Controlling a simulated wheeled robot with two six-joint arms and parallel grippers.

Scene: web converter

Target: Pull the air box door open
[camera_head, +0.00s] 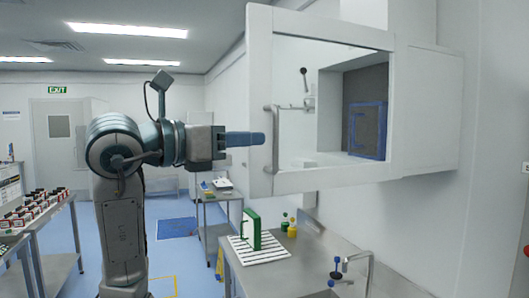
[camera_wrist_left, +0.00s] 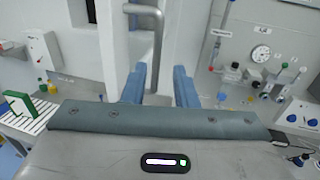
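The air box (camera_head: 428,110) is a white box on the wall at the right of the head view. Its door (camera_head: 259,80) has a white frame around a clear pane. A grey upright bar handle (camera_head: 271,140) is on the door's left side. My left gripper (camera_head: 258,138) is level with the handle, its blue fingers pointing right at it. In the left wrist view the gripper (camera_wrist_left: 160,75) is open, and the handle (camera_wrist_left: 157,45) lines up with the gap between the fingers. Contact cannot be told. My right gripper is out of view.
Below the door is a steel bench (camera_head: 290,275) with a green-framed filter (camera_head: 250,229), small bottles and a tap (camera_head: 360,265). A cart with several small items (camera_head: 38,215) stands at the left. The aisle floor (camera_head: 178,228) behind my arm is mostly clear.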

